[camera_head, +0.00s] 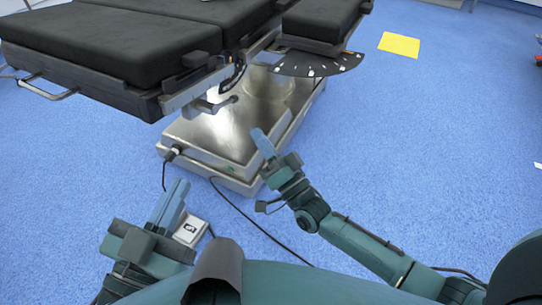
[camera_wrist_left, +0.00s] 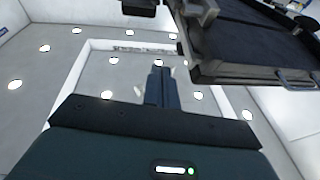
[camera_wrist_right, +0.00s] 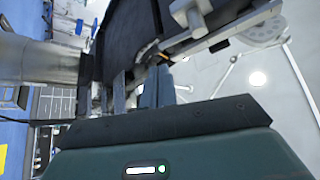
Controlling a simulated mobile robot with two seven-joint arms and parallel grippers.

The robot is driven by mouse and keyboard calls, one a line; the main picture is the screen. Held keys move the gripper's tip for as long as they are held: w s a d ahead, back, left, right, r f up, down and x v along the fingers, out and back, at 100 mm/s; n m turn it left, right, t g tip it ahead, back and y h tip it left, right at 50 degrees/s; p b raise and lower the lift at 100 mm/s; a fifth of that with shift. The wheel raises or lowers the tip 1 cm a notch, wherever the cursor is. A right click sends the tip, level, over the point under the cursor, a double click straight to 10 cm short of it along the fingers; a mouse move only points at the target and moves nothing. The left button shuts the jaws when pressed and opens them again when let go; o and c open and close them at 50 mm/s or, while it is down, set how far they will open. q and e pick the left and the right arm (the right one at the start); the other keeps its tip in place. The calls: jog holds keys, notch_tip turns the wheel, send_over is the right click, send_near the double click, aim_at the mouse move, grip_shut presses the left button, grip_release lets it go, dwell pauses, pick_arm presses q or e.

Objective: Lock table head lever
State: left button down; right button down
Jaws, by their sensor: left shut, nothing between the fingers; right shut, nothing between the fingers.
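The operating table (camera_head: 110,45) has black pads and a polished metal base (camera_head: 215,130). A short metal lever-like part (camera_head: 219,105) juts out under the table's side rail; I cannot tell if this is the head lever, or whether it is locked. My right gripper (camera_head: 260,138) is shut and empty, in front of the base and apart from that part. In the right wrist view its fingers (camera_wrist_right: 157,86) point up towards the table's underside. My left gripper (camera_head: 176,194) is shut and empty, lower left of the base; its fingers (camera_wrist_left: 160,82) also show in the left wrist view.
A black fan-shaped plate (camera_head: 320,64) with white marks sits under the separate pad section (camera_head: 322,18). Black cables run from the base across the blue floor. A small grey box (camera_head: 190,230) lies beside my left gripper. A yellow sheet (camera_head: 400,44) lies far right.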

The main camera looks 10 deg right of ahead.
pick_arm(q)
jog(key=shift+w+a+r+m+t+h+b, duration=0.1)
jog(key=shift+w+r+m+t+h+b, duration=0.15)
jog(key=shift+r+b, duration=0.2)
jog(key=shift+w+r+m+t+h+b, duration=0.15)
jog(key=shift+r+m+h+b, duration=0.1)
jog(key=shift+r+h+b, duration=0.15)
pick_arm(e)
jog(key=x, duration=0.7)
jog(key=shift+a+r, duration=0.1)
